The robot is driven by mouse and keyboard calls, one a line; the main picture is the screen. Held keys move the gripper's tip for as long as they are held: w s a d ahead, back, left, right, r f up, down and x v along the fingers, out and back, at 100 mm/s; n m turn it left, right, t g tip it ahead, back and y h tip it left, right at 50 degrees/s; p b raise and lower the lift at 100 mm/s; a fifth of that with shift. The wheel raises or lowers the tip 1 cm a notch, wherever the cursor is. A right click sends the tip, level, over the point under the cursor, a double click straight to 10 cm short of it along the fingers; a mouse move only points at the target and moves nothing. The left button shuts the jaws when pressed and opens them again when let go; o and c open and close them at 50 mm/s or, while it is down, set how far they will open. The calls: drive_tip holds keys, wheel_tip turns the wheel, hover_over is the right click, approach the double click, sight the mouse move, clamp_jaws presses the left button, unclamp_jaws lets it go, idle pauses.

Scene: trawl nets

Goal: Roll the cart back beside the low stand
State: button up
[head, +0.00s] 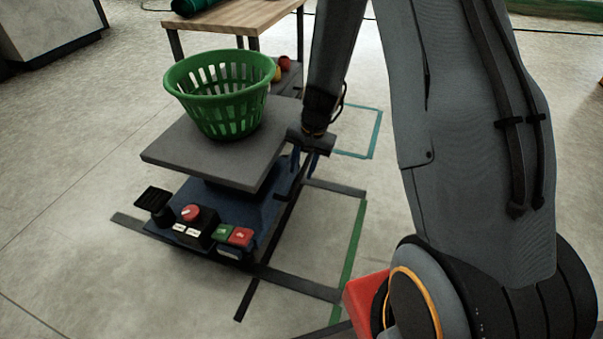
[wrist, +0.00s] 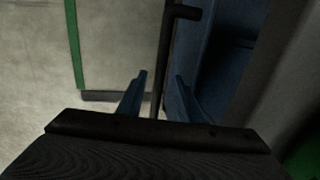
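A low blue unit (head: 210,205) with a flat grey top (head: 190,150) and a front panel of buttons stands on the floor; I cannot tell for sure whether it is the cart or the low stand. A green slatted basket (head: 222,98) sits on its top. My gripper (head: 308,168) points down at the unit's right side. In the wrist view my gripper (wrist: 158,95) is open, its two blue fingers apart. A dark bar (wrist: 165,60) with a bent end runs in line with the gap between them, beside a blue side face (wrist: 205,60). I cannot tell whether the fingers touch the bar.
A wooden-topped table (head: 235,14) stands behind, with a dark green roll (head: 190,6) on it. Dark strips (head: 300,284) and green tape (head: 350,250) mark the floor; teal tape (head: 375,135) lies farther back. The floor on the left is mostly clear.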

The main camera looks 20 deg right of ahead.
drive_tip(key=shift+a+f, duration=0.1)
drive_tip(key=shift+f, duration=0.35)
clamp_jaws()
drive_tip(key=shift+w, duration=0.1)
